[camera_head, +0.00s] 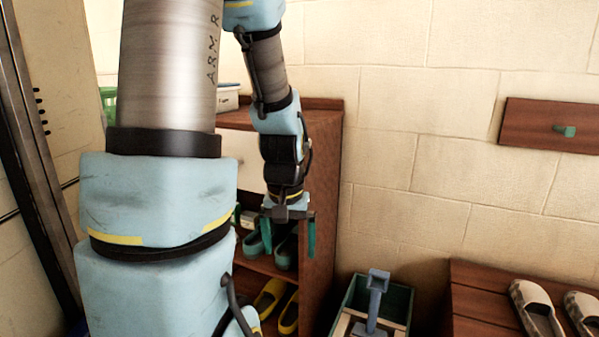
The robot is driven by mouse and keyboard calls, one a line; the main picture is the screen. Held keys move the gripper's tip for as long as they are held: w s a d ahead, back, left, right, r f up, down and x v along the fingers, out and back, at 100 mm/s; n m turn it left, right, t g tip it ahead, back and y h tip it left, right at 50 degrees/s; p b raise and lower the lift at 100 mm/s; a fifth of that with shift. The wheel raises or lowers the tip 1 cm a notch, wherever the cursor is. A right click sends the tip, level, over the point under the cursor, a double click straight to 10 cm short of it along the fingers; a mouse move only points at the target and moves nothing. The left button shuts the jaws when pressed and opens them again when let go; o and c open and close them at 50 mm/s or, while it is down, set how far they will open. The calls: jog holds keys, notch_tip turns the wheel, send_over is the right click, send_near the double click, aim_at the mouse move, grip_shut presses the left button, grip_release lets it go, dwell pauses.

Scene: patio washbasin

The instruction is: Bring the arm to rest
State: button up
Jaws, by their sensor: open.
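My arm, light blue with metal links, fills the left and centre of the head view. It rises out of the top of the picture and comes down again in the middle. My gripper (289,232) points downward at its end, with two green fingers spread apart. It is open, with nothing visible between the fingers. It hangs in front of a wooden shoe cabinet (325,170). The near arm links hide the cabinet's left part.
Green shoes (286,252) and yellow shoes (270,299) sit on the cabinet shelves. A green crate (400,300) with a blue-grey object (377,300) stands right of it. Checked slippers (536,312) lie on a wooden bench (480,290). A peg board (540,124) hangs on the wall.

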jog(key=s+a+r+p, duration=0.2)
jog(key=s+a+r, duration=0.1)
jog(key=a+r, duration=0.15)
notch_tip(320, 180, up, 18)
jog(key=p, duration=1.8)
jog(key=shift+f+n, duration=0.25)
jog(key=shift+n, duration=0.05)
